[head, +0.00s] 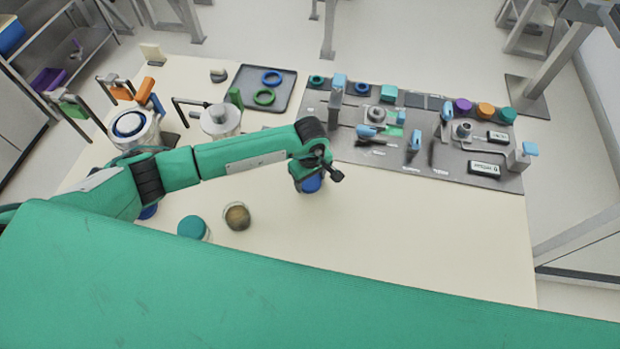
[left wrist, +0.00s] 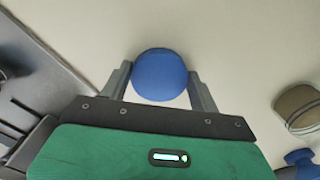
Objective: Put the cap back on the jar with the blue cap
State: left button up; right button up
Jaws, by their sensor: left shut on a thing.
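My left gripper (head: 318,178) is over the middle of the table. It is shut on a round blue cap (head: 312,184). In the left wrist view the cap (left wrist: 160,75) sits between the two fingers. I cannot tell whether anything is under it. A small jar (head: 237,216) with brown contents and no lid stands on the table, left of and nearer than the gripper. It appears to be the jar (left wrist: 300,108) at the right of the left wrist view. My right gripper is not in view.
A teal-capped jar (head: 194,228) stands close to the brown jar. A blue thing (head: 148,211) is partly hidden behind my left arm. A grey board (head: 420,150) with fixtures and a tray (head: 284,95) with rings lie at the back. The front right table is clear.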

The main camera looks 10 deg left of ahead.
aim_at(308, 181)
pick_arm(q)
notch_tip(308, 181, up, 20)
jog(key=b, duration=0.6)
jog(key=shift+b, duration=0.4)
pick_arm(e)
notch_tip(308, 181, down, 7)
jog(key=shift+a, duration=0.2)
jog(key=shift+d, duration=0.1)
pick_arm(q)
jog(key=s+a+f+m, duration=0.4)
jog(key=s+a+m, duration=0.3)
jog(key=a+m, duration=0.2)
jog(key=shift+a+f, duration=0.35)
jog(key=shift+a, duration=0.6)
jog(key=shift+s, duration=0.1)
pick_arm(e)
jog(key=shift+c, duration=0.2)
